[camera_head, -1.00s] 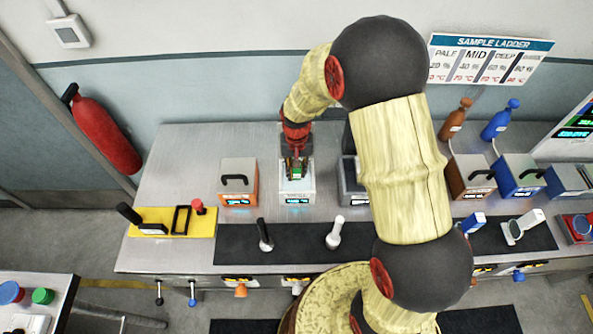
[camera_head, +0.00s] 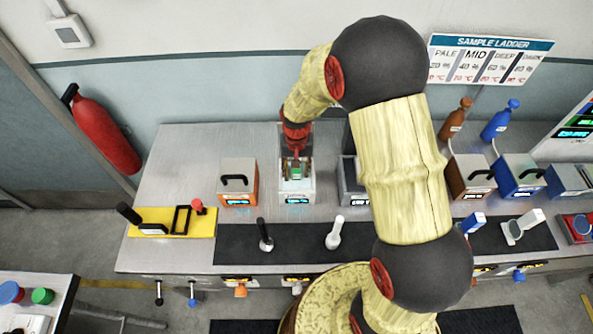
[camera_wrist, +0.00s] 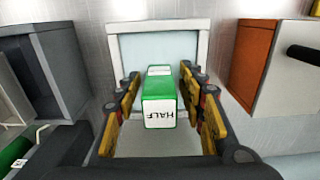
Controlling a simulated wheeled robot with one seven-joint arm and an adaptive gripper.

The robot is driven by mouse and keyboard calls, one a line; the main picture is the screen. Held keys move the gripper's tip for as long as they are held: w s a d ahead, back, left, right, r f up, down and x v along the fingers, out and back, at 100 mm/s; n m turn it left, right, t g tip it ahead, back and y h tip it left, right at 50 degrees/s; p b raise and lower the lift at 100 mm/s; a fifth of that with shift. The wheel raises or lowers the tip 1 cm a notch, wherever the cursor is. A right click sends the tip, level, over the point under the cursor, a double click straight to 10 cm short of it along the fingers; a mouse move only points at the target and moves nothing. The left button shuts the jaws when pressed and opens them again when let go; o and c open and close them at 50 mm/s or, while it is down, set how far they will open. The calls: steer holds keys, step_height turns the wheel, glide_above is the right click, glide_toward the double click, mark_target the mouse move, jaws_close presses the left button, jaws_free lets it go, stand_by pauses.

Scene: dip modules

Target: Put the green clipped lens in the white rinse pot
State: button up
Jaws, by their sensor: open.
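The green clipped lens (camera_head: 296,172) is a green block with a white face marked HALF; it also shows in the wrist view (camera_wrist: 159,100). It sits within the outline of the white rinse pot (camera_head: 297,194), whose white rim (camera_wrist: 201,42) frames a pale blue inside in the wrist view. My gripper (camera_wrist: 161,78) is open over the pot, its yellow-padded fingers standing either side of the lens with a gap on each side. In the head view my gripper (camera_head: 295,160) partly covers the pot's back. How deep the lens sits is hard to tell.
An orange box with a black handle (camera_head: 238,181) stands left of the pot, and a grey box (camera_head: 351,184) stands close on its right, partly behind my arm. A yellow tray (camera_head: 164,229) and a black mat (camera_head: 297,245) lie in front.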

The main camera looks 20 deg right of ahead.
step_height(320, 180, up, 12)
steer(key=shift+r+p, duration=0.2)
steer(key=shift+p, duration=0.4)
steer(key=s+r+n+t, duration=0.3)
steer(key=s+r+t, duration=0.2)
steer(key=s+r, duration=1.5)
steer(key=shift+s+r+n+t, duration=0.2)
steer(key=shift+s+n+t, duration=0.1)
steer(key=shift+s, duration=0.75)
